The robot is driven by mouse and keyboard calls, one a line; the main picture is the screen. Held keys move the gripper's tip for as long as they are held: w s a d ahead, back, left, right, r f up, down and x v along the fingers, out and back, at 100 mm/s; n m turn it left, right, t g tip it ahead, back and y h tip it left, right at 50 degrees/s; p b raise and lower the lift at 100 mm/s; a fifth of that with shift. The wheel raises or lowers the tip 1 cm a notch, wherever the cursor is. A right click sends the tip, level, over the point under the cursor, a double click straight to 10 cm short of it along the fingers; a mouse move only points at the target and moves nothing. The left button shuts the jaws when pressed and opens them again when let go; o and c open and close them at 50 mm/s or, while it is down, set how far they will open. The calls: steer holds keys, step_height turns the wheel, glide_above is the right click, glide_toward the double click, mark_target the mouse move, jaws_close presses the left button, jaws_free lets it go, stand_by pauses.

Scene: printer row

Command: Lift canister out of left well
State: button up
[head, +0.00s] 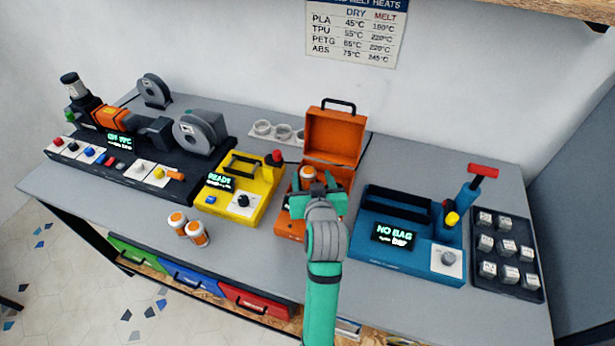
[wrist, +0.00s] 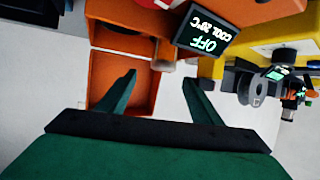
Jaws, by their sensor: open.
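An orange box (head: 333,134) stands open at the middle of the bench in the head view, its lid raised at the back. A white canister with an orange top (head: 308,172) shows inside it, left of my gripper and partly hidden. My gripper (head: 321,186) is over the box, open. In the wrist view the two green fingers (wrist: 158,78) are spread, with nothing visible held between them. The orange box (wrist: 92,70) is beyond them, with a dark display (wrist: 207,32) reading OFF and COOL 20°C. The arm hides much of the wells, and I cannot tell whether the fingers touch the canister.
A yellow machine (head: 240,190) is close on the left of the box, and a blue sealer (head: 420,235) is on the right. A tray of grey cubes (head: 507,255) lies farther right.

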mark_target(308, 171)
steer(key=shift+a+f+x, duration=0.1)
steer(key=shift+x, duration=1.5)
steer(key=shift+a+f+x, duration=0.1)
steer(key=shift+a+x, duration=0.05)
steer(key=shift+x, duration=1.5)
steer(key=shift+s, duration=0.2)
steer(key=shift+c, duration=0.7)
steer(key=c, duration=1.1)
steer(key=shift+r, duration=0.1)
steer(key=shift+c, duration=0.2)
